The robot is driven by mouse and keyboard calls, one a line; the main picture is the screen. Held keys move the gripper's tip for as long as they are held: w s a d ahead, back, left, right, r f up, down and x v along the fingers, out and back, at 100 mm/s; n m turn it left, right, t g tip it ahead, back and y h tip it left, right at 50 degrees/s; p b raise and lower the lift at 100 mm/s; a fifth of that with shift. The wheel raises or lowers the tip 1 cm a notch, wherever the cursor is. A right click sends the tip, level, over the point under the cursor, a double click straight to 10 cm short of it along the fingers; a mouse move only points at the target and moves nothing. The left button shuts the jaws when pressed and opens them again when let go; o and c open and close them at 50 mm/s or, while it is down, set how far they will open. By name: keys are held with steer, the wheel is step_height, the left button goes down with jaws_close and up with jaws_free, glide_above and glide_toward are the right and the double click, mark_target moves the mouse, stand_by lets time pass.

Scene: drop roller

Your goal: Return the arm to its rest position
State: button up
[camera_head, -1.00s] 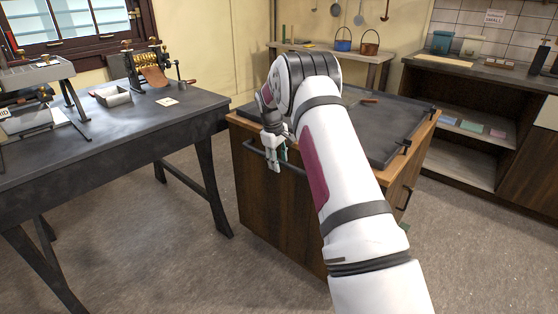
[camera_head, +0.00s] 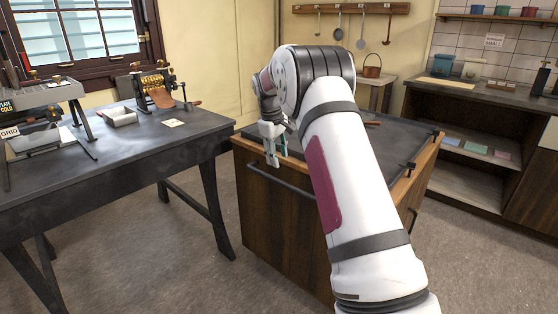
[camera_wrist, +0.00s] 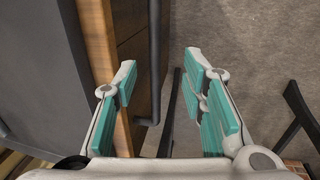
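My gripper (camera_head: 273,150) hangs at the front left edge of the dark-topped wooden cabinet (camera_head: 270,210), near its dark bar handle (camera_head: 280,183). In the wrist view my gripper (camera_wrist: 160,62) is open, with its two teal-padded fingers wide apart and nothing held between them. The bar handle (camera_wrist: 154,60) shows in the gap between the fingers; how far it lies from them I cannot tell. My white arm is bent and reaches out over the cabinet, hiding part of its top.
A shelf counter (camera_head: 480,130) is at the right. A copper-coloured bucket (camera_head: 372,71) hangs or stands behind. Floor is open between bench and cabinet.

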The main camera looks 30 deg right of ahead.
stand_by(0.4)
steer(key=s+a+r+m, duration=0.1)
steer(key=s+a+r, duration=0.7)
steer(key=s, duration=0.3)
steer(key=s+a+r+m, duration=0.1)
steer(key=s+a+r, duration=0.75)
steer(key=s, duration=0.25)
steer(key=s+a+f+y, duration=0.1)
steer(key=s+a+f, duration=0.15)
steer(key=s, duration=0.75)
steer(key=s+a+f+m, duration=0.1)
steer(key=s+a+f, duration=0.15)
steer(key=s, duration=0.75)
steer(key=s+a+f+y, duration=0.1)
steer(key=s+a+f, duration=0.15)
steer(key=s, duration=0.75)
step_height(320, 180, up, 22)
steer(key=a+t+p, duration=0.1)
steer(key=t+p, duration=0.2)
steer(key=p, duration=1.6)
steer(key=shift+w+r+t+p, duration=0.15)
steer(key=shift+w+t+p, duration=0.05)
steer(key=shift+t+p, duration=0.15)
steer(key=shift+c, duration=0.6)
